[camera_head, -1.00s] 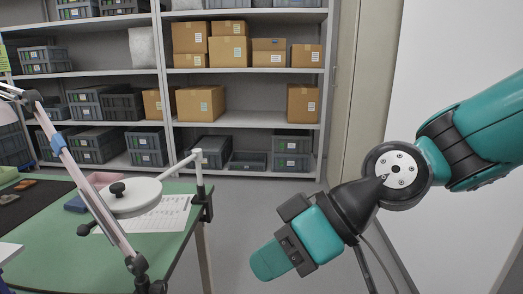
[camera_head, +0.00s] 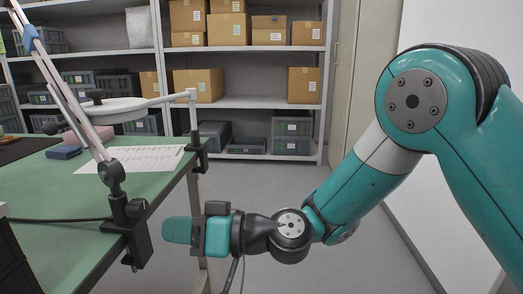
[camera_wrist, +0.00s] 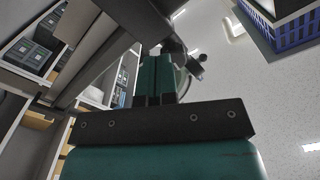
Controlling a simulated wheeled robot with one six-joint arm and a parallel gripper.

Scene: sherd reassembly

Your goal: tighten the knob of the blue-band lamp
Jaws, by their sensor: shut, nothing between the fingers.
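The lamp with the blue band (camera_head: 30,38) stands at the left in the head view, its pale arm tilted. Its dark joint (camera_head: 112,172) and black clamp (camera_head: 136,232) are at the near table edge; I cannot clearly tell which part is the knob. My gripper (camera_head: 170,230) is shut and empty, pointing left, level with the clamp and a little to its right, apart from it in the picture. In the wrist view my teal fingers (camera_wrist: 153,78) lie together, with dark lamp or clamp parts (camera_wrist: 196,68) beyond them. The lamp's head is out of view.
A green table (camera_head: 165,190) holds a paper sheet (camera_head: 140,158) and a blue block (camera_head: 63,152). A second lamp with a white round head (camera_head: 115,108) is clamped at the table's far corner. A cable (camera_head: 60,219) crosses the near table. Shelves stand behind; the floor on the right is clear.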

